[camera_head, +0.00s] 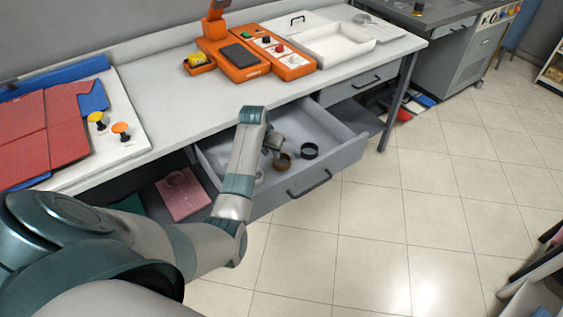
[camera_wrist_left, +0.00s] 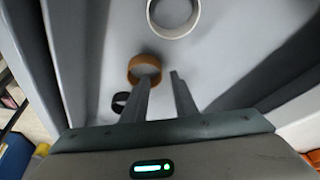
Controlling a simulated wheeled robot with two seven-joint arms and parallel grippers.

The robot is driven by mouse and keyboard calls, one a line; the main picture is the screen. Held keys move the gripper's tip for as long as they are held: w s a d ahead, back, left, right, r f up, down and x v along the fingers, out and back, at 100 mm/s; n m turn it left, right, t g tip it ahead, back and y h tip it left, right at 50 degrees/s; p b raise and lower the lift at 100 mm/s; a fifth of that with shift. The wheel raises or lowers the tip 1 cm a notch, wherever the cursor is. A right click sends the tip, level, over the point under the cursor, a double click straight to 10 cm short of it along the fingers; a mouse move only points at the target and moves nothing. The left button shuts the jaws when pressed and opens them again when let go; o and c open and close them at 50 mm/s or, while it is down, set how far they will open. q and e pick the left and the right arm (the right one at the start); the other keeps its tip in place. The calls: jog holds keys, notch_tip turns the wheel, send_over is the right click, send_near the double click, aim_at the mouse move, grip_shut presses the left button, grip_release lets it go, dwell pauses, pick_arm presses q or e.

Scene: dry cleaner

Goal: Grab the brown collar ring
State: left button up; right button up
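The brown collar ring (camera_head: 282,162) lies in the open drawer, between a black ring and a white ring. My left gripper (camera_head: 272,148) is down in the drawer just beside the brown ring. In the left wrist view the gripper (camera_wrist_left: 163,78) is open, with a gap between its two fingers. The tip of its left finger overlaps the near edge of the brown ring (camera_wrist_left: 133,72); I cannot tell whether it touches the ring or is inside it. My right gripper is not in view.
The black ring (camera_head: 310,151) lies right of the brown one, and the white ring (camera_wrist_left: 151,22) is on its other side. The drawer's front wall (camera_head: 320,183) and sides surround them. The worktop (camera_head: 190,103) overhangs behind. Tiled floor in front is clear.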

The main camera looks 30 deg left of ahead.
aim_at(273, 158)
pick_arm(q)
jog(key=shift+p+x, duration=0.4)
jog(key=shift+x, duration=1.9)
jog(key=shift+a, duration=0.1)
jog(key=shift+c, duration=0.2)
grip_shut()
jog(key=shift+r, duration=0.1)
